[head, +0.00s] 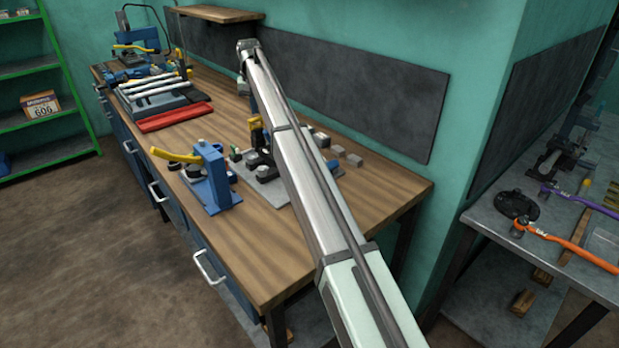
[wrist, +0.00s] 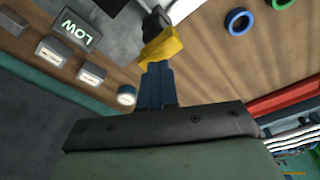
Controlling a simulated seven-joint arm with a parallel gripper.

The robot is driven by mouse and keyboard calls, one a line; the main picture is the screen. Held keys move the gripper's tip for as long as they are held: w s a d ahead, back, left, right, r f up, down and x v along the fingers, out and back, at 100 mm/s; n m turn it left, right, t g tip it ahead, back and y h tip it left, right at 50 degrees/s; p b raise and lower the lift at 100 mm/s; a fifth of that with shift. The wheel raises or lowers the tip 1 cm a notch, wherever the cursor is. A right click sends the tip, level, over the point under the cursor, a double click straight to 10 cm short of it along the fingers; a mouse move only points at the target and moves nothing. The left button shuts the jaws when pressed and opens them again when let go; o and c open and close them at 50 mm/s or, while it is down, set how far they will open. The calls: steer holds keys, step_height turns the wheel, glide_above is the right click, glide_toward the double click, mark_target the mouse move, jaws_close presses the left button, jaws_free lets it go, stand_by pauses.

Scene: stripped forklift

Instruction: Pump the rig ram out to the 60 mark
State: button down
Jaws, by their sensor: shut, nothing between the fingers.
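A blue upright fixture (head: 213,178) stands near the bench's front edge. A yellow lever (head: 176,155) reaches left from it. A grey plate (head: 282,194) with small blue, black and yellow parts lies behind and right of it, partly hidden by my arm. I cannot tell which part is the ram, and no 60 mark is readable. In the wrist view my gripper (wrist: 158,80) is shut and empty, its blue fingers pointing up the picture. A yellow piece (wrist: 160,45) shows at their end; I cannot tell whether it is a fingertip or a separate part. My arm hides most of the gripper in the head view.
A red tray (head: 175,117) lies farther back. Bare wood (head: 270,255) is at the bench's near end.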

steer(key=shift+r, duration=2.45)
steer(key=shift+d, duration=0.15)
